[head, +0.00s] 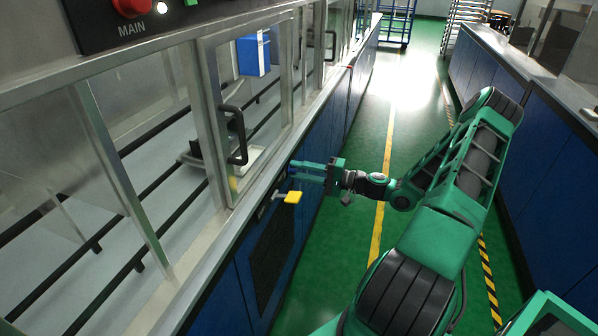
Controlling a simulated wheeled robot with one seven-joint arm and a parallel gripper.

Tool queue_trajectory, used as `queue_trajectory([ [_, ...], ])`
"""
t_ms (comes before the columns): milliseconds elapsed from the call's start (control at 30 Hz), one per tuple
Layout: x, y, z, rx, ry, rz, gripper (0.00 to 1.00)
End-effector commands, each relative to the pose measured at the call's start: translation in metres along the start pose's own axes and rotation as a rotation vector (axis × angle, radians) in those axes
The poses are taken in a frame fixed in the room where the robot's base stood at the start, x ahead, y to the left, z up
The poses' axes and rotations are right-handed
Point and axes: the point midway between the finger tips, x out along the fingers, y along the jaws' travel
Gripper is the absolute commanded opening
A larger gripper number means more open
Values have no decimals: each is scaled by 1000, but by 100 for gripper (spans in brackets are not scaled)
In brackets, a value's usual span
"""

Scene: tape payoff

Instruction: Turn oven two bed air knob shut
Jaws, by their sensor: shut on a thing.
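My gripper (298,169) reaches left to the front face of the blue cabinet, below the metal ledge. Its green fingers are shut on a small blue knob (292,170) at their tips. Most of the knob is hidden by the fingers, and I cannot tell its turn angle or read any label.
Above the ledge stands a glazed metal enclosure with a black door handle (238,135). A control panel (135,18) marked MAIN is at the top left. The green aisle floor (345,200) is clear. More blue cabinets (515,120) line the right side.

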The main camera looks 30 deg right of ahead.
Motion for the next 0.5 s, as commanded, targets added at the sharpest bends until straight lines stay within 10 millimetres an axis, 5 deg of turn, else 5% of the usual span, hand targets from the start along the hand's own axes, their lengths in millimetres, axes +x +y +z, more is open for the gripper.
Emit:
queue_trajectory([
  [200,3,-1,0,-3,0,-1,5],
  [233,3,-1,0,-3,0,-1,32],
  [267,2,-1,0,-3,-1,-1,39],
  [500,1,0,0,0,-1,0,42],
])
